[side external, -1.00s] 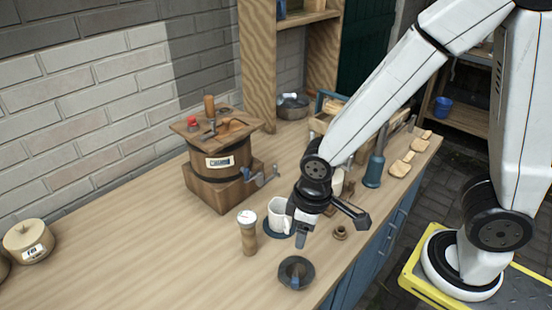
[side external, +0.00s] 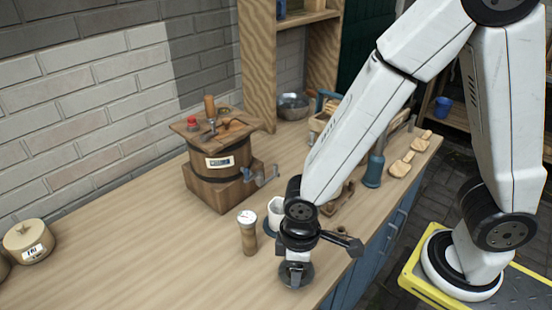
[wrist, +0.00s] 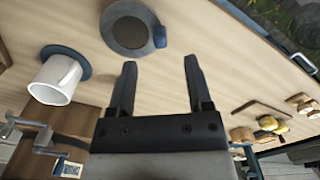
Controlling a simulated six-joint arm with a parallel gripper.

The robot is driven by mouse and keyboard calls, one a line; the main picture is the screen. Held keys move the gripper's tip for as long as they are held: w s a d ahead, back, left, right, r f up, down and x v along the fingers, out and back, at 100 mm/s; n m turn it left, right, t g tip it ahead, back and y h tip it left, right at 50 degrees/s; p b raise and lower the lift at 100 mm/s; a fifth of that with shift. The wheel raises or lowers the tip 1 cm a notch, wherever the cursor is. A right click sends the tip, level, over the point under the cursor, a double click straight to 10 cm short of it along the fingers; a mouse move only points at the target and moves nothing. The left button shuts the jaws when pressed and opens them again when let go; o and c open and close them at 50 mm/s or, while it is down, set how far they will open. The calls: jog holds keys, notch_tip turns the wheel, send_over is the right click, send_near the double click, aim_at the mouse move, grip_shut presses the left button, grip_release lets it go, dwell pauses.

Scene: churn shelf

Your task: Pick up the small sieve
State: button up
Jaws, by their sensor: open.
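The small sieve, a dark round shallow piece, lies on the wooden counter near its front edge. In the side view only part of the sieve (side external: 304,277) shows below my gripper. In the wrist view the sieve (wrist: 130,33) is whole, beyond my fingertips, with a blue tab on its right side. My gripper (wrist: 160,62) is open and empty, its two dark fingers pointing toward the sieve. In the side view my gripper (side external: 294,275) hangs right over the sieve and hides much of it. Whether it touches the sieve cannot be told.
A white mug (wrist: 55,80) on a blue coaster (wrist: 76,56) and a jar (side external: 248,235) stand close by. The wooden churn (side external: 220,165) with its crank is behind.

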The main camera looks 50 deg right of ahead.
jog(key=shift+f, duration=0.3)
jog(key=shift+f, duration=0.1)
jog(key=shift+f, duration=2.5)
grip_shut()
